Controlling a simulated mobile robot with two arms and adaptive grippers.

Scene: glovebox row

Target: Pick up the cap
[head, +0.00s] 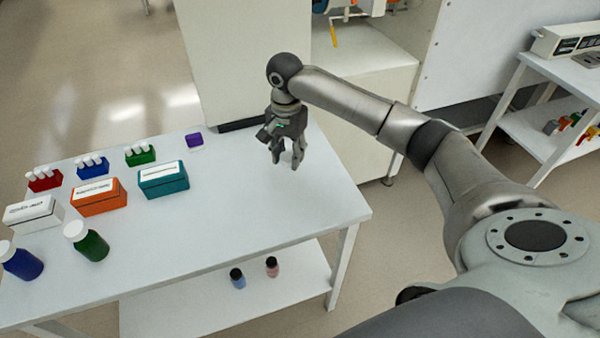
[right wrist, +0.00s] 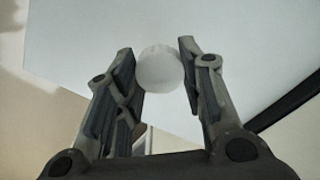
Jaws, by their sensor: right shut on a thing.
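The cap (right wrist: 160,69) is a round white disc between the fingertips of my right gripper (right wrist: 158,62) in the right wrist view. My right gripper is shut on it. In the head view my right gripper (head: 286,160) points down over the back right part of the white table (head: 265,215). The cap cannot be made out there against the white top. I cannot tell how far the cap is above the table. My left gripper is not in view.
A green bottle (head: 92,245) and a blue bottle (head: 22,263) with white lids stand at the table's left. Orange (head: 99,201), teal (head: 163,182) and white boxes, tube racks and a purple block (head: 194,140) stand behind. The table's right half is clear.

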